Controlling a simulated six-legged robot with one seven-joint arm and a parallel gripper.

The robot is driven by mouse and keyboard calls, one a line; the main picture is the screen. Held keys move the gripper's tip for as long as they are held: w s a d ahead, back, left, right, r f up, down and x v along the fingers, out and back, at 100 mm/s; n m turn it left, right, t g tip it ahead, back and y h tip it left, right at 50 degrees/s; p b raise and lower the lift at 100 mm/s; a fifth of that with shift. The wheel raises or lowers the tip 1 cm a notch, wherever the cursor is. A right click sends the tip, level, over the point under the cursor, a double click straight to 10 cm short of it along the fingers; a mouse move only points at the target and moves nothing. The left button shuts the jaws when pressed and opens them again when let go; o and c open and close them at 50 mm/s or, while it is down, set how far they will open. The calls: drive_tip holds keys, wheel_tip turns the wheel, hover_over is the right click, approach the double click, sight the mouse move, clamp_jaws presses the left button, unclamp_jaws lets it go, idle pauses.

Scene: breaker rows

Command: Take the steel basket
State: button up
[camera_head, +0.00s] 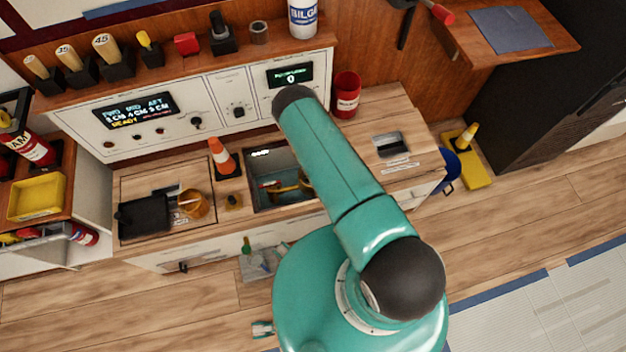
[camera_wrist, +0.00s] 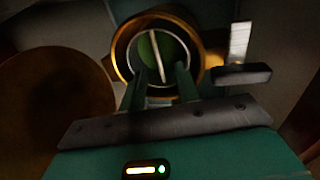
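In the wrist view, a round thing with a thin pale metal rim and a pale bar across it (camera_wrist: 157,50) sits inside a copper-coloured ring (camera_wrist: 121,50). Its middle looks green. It may be the steel basket, but I cannot be sure. My gripper (camera_wrist: 164,78) has its two green fingers apart, with a gap between them, pointing at the lower part of this ring. I cannot tell whether they touch it. In the head view, my arm covers part of the dark recessed basin (camera_head: 258,197), which holds gold-coloured pieces (camera_head: 287,187). My gripper is hidden there.
An orange cone (camera_head: 221,157) and a copper pot (camera_head: 194,204) stand left of the basin. A black tray (camera_head: 143,215) lies farther left. A red can (camera_head: 346,95) stands behind on the right. The control panel (camera_head: 190,105) rises behind the counter.

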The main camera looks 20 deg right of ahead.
drive_tip(key=f, duration=0.3)
drive_tip(key=shift+w+f, duration=0.15)
drive_tip(key=shift+w, duration=0.2)
drive_tip(key=shift+c, duration=0.4)
clamp_jaws()
idle(0.7)
